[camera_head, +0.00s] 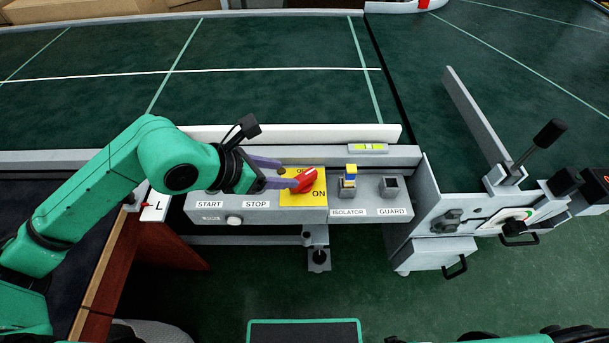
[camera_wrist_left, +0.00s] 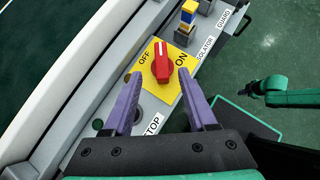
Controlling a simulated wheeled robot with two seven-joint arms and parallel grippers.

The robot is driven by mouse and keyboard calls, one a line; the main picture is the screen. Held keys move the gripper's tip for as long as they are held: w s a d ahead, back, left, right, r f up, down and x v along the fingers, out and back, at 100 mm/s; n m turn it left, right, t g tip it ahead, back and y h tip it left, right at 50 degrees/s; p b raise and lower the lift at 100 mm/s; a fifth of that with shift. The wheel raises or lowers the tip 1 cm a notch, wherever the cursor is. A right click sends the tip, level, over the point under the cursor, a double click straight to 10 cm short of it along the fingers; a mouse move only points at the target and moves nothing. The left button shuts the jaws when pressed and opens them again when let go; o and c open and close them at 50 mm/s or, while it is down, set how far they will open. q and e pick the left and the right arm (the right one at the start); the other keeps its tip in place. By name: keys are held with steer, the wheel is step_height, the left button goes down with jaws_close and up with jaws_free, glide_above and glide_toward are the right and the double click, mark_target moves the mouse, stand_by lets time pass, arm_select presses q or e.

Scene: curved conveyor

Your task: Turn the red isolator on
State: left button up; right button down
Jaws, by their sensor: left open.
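The red isolator knob (camera_head: 304,180) sits on a yellow plate (camera_head: 287,199) marked OFF and ON, on the grey control panel. In the left wrist view the knob (camera_wrist_left: 163,66) points up, roughly between the two words; I cannot tell its exact setting. My left gripper (camera_head: 283,173) reaches in from the left and is open. In the left wrist view its purple fingertips (camera_wrist_left: 159,75) are on either side of the knob's near end, with gaps visible. My right arm shows partly in the left wrist view; its gripper (camera_wrist_left: 246,89) is too small to read.
START and STOP labels lie left of the plate. Right of it stand a yellow-and-blue block (camera_head: 349,177) at the ISOLATOR label and a grey GUARD socket (camera_head: 390,184). A white rail (camera_head: 300,134) runs behind, before the green conveyor (camera_head: 270,100). A black-knobbed lever (camera_head: 540,140) rises at right.

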mark_target(302, 176)
arm_select(q)
steer(key=x, duration=0.7)
steer(key=shift+d+f, duration=0.2)
steer(key=shift+w+d+f, duration=0.15)
steer(key=shift+d+f, duration=0.05)
steer(key=shift+f, duration=0.05)
steer(key=shift+c, duration=0.6)
jaws_close()
arm_select(e)
steer(key=shift+s+d+r, duration=0.15)
steer(key=shift+d, duration=0.2)
